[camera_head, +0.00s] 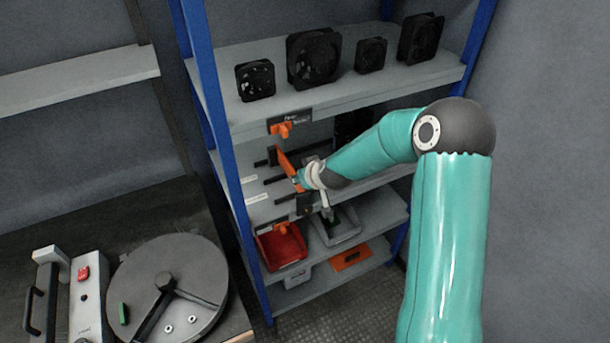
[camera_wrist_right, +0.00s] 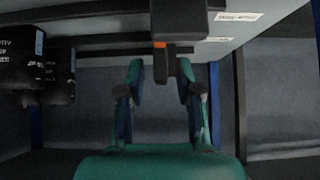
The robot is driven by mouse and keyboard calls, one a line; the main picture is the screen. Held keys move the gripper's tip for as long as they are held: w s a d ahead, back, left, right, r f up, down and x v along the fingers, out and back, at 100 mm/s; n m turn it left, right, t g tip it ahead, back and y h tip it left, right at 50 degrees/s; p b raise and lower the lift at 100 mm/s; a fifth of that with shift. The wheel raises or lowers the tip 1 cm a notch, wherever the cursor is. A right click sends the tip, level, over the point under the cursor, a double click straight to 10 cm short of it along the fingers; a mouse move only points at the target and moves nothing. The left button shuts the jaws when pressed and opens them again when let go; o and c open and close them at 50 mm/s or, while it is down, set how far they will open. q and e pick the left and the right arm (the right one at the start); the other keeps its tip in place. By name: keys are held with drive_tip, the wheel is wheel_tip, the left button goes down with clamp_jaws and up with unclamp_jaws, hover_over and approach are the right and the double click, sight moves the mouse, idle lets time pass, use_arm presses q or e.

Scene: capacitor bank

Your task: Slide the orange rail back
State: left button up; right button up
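The orange rail (camera_head: 286,162) is a narrow slanted strip at the middle shelf level of the blue-posted rack in the head view. My right gripper (camera_head: 299,181) is at its lower near end, and the wrist hides part of that end. In the right wrist view, the teal fingers of my right gripper (camera_wrist_right: 161,75) stand apart, with a dark bar (camera_wrist_right: 165,30) between or just beyond them. A small orange patch (camera_wrist_right: 159,45) shows on that bar. I cannot tell whether the fingers touch it. My left gripper is not in view.
Several black fans, one of them here (camera_head: 313,57), stand on the top shelf (camera_head: 345,93). An orange latch (camera_head: 282,130) sits under its front edge. A red bin (camera_head: 281,247) and a grey tray (camera_head: 337,227) are below. A round device (camera_head: 170,285) is on the bench at left.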

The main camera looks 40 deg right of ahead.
drive_tip(key=shift+s, duration=0.1)
drive_tip(key=v, duration=1.1)
drive_tip(key=shift+s+r, duration=0.25)
drive_tip(key=shift+r, duration=0.05)
drive_tip(key=shift+a, duration=0.1)
